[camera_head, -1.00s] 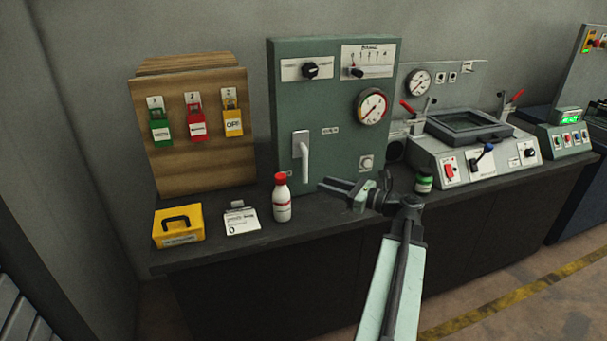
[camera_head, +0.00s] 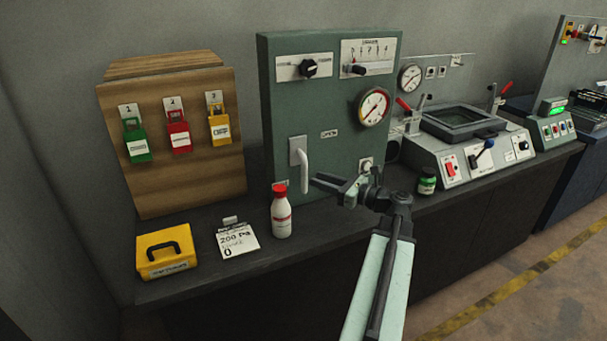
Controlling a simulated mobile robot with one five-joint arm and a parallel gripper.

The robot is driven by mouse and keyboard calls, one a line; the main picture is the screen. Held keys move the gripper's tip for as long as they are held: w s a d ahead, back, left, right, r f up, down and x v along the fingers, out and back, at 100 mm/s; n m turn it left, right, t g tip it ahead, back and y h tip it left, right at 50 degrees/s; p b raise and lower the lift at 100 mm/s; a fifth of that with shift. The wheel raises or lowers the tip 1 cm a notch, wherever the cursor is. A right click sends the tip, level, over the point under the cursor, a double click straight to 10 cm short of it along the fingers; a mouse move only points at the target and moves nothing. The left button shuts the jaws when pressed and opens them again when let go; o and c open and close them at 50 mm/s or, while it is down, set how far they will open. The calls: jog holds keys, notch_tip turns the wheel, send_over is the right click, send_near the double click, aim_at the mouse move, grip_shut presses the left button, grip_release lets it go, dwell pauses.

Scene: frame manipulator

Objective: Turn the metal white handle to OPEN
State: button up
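The white metal handle (camera_head: 305,173) is on a pale plate low on the left front of the green panel box (camera_head: 281,103). Its grip hangs straight down. A small gap seems to show between the fingers, and nothing is held. Whether a fingertip touches the handle cannot be told.
A white bottle with a red cap (camera_head: 281,213) stands in front of the handle, left of my gripper. A yellow case (camera_head: 166,252) and a note card (camera_head: 237,240) lie further left. A small green jar (camera_head: 427,182) stands right of my arm. Padlocks hang on a wooden board (camera_head: 190,185).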

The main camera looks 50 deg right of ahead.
aim_at(304, 175)
jog(key=x, duration=0.6)
jog(key=shift+w, duration=0.15)
grip_shut()
jog(key=shift+f, duration=0.1)
dwell(1.1)
